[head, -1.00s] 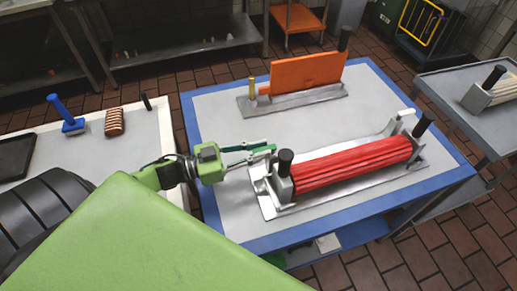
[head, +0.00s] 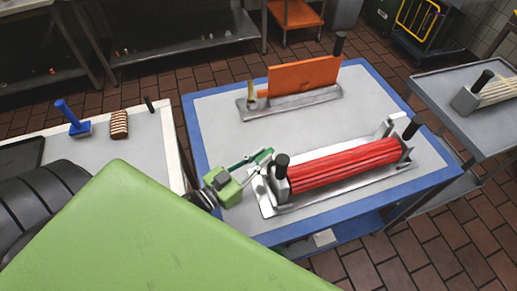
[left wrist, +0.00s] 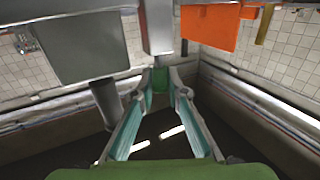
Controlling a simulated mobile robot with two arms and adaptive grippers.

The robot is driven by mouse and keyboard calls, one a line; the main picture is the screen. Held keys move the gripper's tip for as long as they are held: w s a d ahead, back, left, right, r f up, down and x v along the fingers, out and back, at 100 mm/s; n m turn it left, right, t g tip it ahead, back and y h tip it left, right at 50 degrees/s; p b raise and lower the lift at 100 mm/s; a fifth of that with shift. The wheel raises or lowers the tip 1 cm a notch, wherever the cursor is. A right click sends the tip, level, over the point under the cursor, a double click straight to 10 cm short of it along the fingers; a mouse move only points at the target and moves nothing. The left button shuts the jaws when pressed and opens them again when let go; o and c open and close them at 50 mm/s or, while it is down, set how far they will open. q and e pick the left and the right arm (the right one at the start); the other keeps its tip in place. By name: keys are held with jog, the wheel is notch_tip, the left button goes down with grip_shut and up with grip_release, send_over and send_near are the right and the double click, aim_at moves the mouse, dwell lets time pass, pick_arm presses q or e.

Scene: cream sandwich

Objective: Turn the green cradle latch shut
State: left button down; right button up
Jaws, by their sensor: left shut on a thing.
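The red ribbed roll (head: 345,165) lies in a metal cradle (head: 300,200) on the blue-edged table. The cradle has black knobs at both ends. The green latch (head: 265,155) is at the cradle's left end, pointing up and to the right in the head view. My left gripper (head: 257,162) is at this end with its fingers shut on the latch. In the left wrist view the teal-padded fingers (left wrist: 160,82) converge on a small green part, mostly hidden between the tips. The latch's pivot is hard to make out. My right gripper is not in view.
An orange plate (head: 303,75) stands in a metal holder (head: 310,101) at the back of the table. A side table at left bears a blue-handled tool (head: 72,120) and a striped brown item (head: 119,124). A grey cart (head: 440,90) stands at right. The tabletop between the holders is clear.

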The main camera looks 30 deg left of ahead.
pick_arm(q)
jog(key=shift+s+d+n+t+y+p, duration=0.15)
jog(key=shift+d+n+y, duration=0.1)
jog(key=shift+n+y, duration=0.6)
jog(key=shift+w+d+n+t+y+p, duration=0.2)
jog(key=shift+n+y, duration=0.3)
jog(key=shift+y, duration=0.7)
jog(key=shift+s+d+n+t+y+p, duration=0.15)
jog(key=shift+d+n+y, duration=0.15)
jog(key=shift+n+y, duration=0.55)
jog(key=shift+y, duration=0.3)
jog(key=c, duration=2)
grip_release()
jog(key=s, duration=1.2)
jog(key=shift+d, duration=0.4)
